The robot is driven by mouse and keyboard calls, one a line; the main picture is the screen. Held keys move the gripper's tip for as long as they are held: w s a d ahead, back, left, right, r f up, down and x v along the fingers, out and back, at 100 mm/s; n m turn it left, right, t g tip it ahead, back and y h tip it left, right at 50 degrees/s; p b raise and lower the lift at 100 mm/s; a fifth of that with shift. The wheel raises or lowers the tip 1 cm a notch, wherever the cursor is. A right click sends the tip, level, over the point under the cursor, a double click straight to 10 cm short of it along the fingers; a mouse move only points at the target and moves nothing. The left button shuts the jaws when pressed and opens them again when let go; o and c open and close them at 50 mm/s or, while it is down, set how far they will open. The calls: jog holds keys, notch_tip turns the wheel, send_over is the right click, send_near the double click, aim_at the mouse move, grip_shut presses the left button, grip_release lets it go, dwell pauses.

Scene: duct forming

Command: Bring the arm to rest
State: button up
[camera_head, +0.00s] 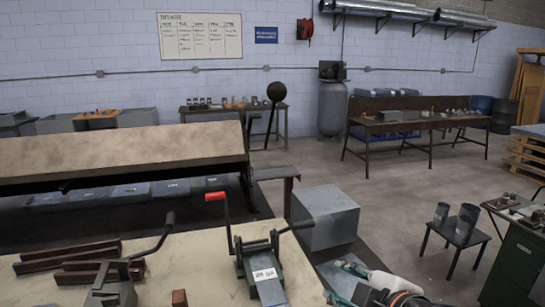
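My gripper (335,280) shows at the bottom edge of the head view, right of the near workbench. Its two green-tipped fingers point left and stand apart, with nothing visible between them. The white and black end of my arm (385,284) shows behind the fingers, with a red ring. The rest of the arm is cut off by the frame's lower edge.
The near workbench (205,262) carries a green hand tool with a red-knobbed lever (262,255), another lever tool (115,290) and dark bars (65,258). A grey box (325,217) stands beyond my gripper. A small stool (455,236) holds two metal cylinders.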

jog(key=s+d+f+m+g+h+b, duration=0.1)
jog(key=s+d+f+m+g+b, duration=0.1)
jog(key=f+m, duration=0.5)
jog(key=s+d+f+m+g+h+b, duration=0.2)
jog(key=s+d+f+m+b, duration=0.1)
jog(key=f+m+b, duration=0.4)
jog(key=shift+d+f, duration=0.5)
jog(key=shift+d, duration=0.2)
